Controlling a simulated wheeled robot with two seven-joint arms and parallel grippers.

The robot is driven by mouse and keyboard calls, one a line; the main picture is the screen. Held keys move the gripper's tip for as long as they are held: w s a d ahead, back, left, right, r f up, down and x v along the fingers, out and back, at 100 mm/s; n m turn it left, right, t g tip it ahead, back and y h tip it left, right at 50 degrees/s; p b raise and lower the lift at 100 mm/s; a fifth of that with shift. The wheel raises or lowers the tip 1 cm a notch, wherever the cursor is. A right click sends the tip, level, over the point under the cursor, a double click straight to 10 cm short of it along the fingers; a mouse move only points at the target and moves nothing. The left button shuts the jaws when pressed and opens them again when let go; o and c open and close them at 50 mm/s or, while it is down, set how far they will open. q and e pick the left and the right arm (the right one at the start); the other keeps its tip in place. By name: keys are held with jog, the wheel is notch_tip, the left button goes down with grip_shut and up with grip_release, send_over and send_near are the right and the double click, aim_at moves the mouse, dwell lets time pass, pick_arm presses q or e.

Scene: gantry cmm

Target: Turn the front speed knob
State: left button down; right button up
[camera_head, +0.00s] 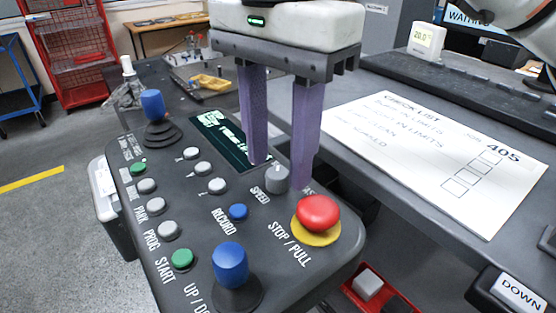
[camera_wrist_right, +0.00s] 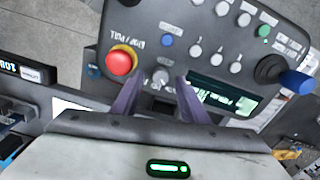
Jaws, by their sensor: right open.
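The speed knob (camera_head: 276,179) is a small grey knob on the dark control panel (camera_head: 205,245), beside the printed word SPEED. It also shows in the right wrist view (camera_wrist_right: 161,76). My right gripper (camera_head: 281,173) is open, with its two purple fingers pointing down at the panel. In the head view the fingertips are on either side of the knob, and the right finger passes close to it. In the right wrist view the knob appears between and just beyond the fingertips (camera_wrist_right: 160,82). Whether a finger touches it cannot be told. My left gripper is not in view.
A red stop button (camera_head: 318,212) on a yellow base sits close to the right finger. A blue record button (camera_head: 238,212), a blue joystick (camera_head: 230,266) and a lit display (camera_head: 220,138) are nearby. A checklist sheet (camera_head: 440,150) lies on the table at right.

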jog(key=shift+f, duration=0.75)
grip_shut()
